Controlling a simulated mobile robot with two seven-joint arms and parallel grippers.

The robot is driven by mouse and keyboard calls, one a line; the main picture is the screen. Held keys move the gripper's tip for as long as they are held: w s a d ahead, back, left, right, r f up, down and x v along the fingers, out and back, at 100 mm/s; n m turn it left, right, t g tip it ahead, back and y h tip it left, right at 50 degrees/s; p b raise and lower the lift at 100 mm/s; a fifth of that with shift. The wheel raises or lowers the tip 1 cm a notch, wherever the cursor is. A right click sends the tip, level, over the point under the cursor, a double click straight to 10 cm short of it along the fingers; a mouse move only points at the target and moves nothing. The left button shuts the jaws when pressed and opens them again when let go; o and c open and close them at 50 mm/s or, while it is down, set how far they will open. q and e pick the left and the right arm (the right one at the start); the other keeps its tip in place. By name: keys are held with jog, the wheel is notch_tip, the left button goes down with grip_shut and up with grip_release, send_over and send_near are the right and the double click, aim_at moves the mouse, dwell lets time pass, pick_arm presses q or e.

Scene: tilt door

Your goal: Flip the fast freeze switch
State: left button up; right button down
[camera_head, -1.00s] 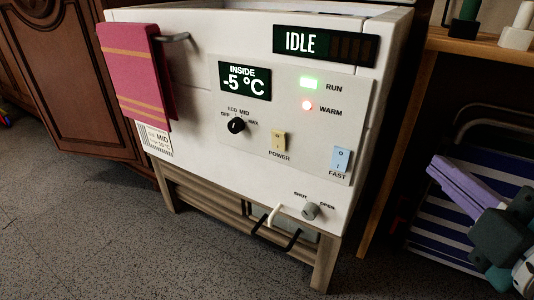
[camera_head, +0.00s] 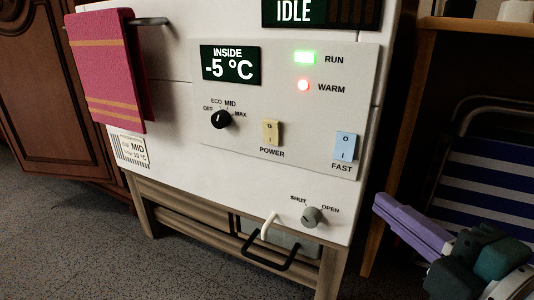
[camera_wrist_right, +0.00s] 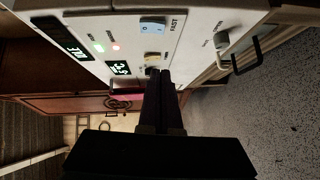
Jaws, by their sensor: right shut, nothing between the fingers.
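The fast freeze switch (camera_head: 345,147) is a light blue rocker marked O and I, above the label FAST, at the right of the white freezer's control panel (camera_head: 290,110). It also shows in the right wrist view (camera_wrist_right: 152,26), upper middle. My right gripper (camera_head: 378,204) has purple fingers, shut and empty, below and to the right of the switch and apart from it. In the right wrist view its dark fingers (camera_wrist_right: 163,72) point toward the freezer, with the switch above them. My left gripper is not in view.
A cream POWER switch (camera_head: 271,132), a black dial (camera_head: 221,119) and a grey SHUT/OPEN knob (camera_head: 312,216) are nearby. A pink towel (camera_head: 105,70) hangs at left. A wooden shelf (camera_head: 478,25) and a blue-striped folding chair (camera_head: 480,180) stand at right.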

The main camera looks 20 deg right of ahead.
send_near(339, 157)
jog(key=w+a, duration=0.3)
jog(key=w, duration=0.1)
jog(key=w+d, duration=0.1)
jog(key=w+d+b, duration=0.1)
jog(key=d, duration=0.1)
jog(key=shift+f, duration=0.2)
jog(key=shift+w, duration=0.1)
jog(key=b, duration=0.1)
jog(key=f+b, duration=0.1)
jog(key=b, duration=0.1)
jog(key=shift+w+d+f+t, duration=0.1)
jog(key=shift+w+d+t, duration=0.05)
jog(key=shift+d+t, duration=0.15)
jog(key=shift+r, duration=0.45)
